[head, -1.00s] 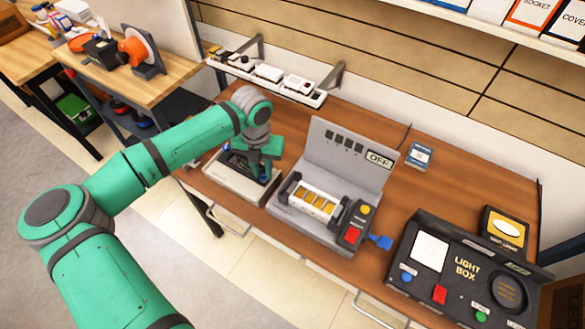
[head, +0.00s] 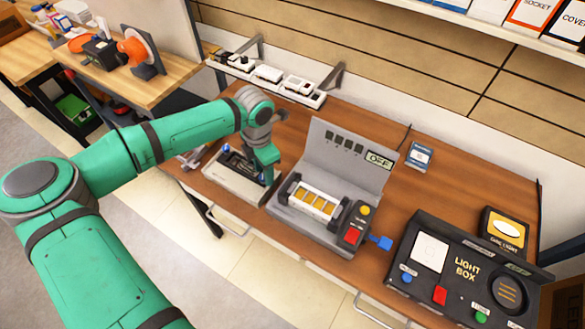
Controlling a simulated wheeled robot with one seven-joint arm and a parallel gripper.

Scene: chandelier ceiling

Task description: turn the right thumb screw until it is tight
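A pale grey tray-like fixture (head: 222,176) with a dark inside stands on the wooden bench, left of the grey tester. A small blue knob (head: 226,149), which looks like a thumb screw, shows at its far left corner. My gripper (head: 269,172) points down over the fixture's right end. The right thumb screw cannot be made out; it appears hidden behind my gripper. I cannot tell whether my fingers touch it, or whether they are open or shut.
A grey tester (head: 343,165) with an "OFF" display stands close to the right of my gripper. A black light box (head: 455,275) is further right. A wall rail (head: 268,80) with small devices hangs behind. The bench (head: 415,192) is partly clear between tester and light box.

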